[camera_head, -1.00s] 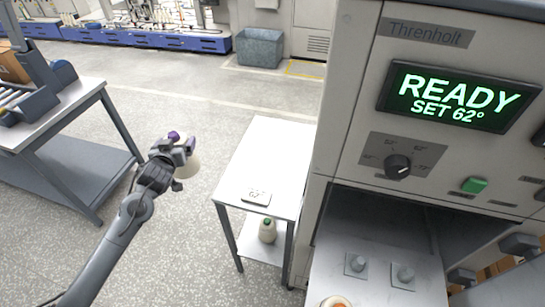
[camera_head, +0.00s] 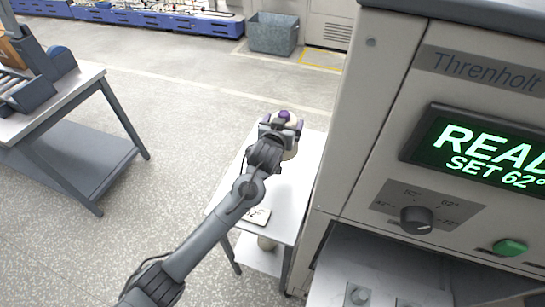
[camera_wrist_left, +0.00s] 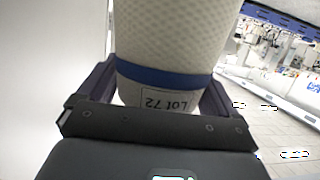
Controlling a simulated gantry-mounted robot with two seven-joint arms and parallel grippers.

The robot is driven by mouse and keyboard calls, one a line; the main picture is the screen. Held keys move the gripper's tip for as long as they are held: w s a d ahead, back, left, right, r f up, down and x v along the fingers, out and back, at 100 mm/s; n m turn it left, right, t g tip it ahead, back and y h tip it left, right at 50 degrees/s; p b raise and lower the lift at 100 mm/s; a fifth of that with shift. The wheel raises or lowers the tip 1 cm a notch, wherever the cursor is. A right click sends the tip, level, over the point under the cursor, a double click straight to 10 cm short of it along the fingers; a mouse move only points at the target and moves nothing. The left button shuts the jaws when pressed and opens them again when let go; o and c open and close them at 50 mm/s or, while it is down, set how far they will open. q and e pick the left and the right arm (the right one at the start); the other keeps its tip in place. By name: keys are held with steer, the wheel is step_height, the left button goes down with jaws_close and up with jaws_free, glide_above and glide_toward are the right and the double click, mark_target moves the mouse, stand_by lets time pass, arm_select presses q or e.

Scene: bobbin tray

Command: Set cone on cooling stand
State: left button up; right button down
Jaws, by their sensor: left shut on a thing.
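My left gripper (camera_head: 279,128) is over the far part of the white-topped stand (camera_head: 306,170). It is shut on a cream cone (camera_head: 291,153) with a purple tip. In the left wrist view the cone (camera_wrist_left: 175,40) has a textured surface, a blue band and an upside-down label reading "Lot 72". The gripper's fingers (camera_wrist_left: 155,92) sit on both sides of it. Whether the cone touches the stand top cannot be told. A small card (camera_head: 257,216) lies at the stand's near end, partly covered by my arm. My right gripper is not in view.
The Threnholt machine (camera_head: 345,150) stands close on the stand's right, its screen partly cut off. A grey bench (camera_head: 75,110) is at the left, with open floor between. A grey bin (camera_head: 273,35) stands far back.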

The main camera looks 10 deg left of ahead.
arm_select(q)
steer(key=shift+w+a+f, duration=0.1)
steer(key=shift+f, duration=0.05)
steer(key=s+a+f, duration=0.2)
steer(key=a+f, duration=0.8)
steer(key=shift+a+f+b, duration=0.25)
steer(key=shift+a+b, duration=0.05)
steer(key=shift+f, duration=0.15)
steer(key=o, duration=1.4)
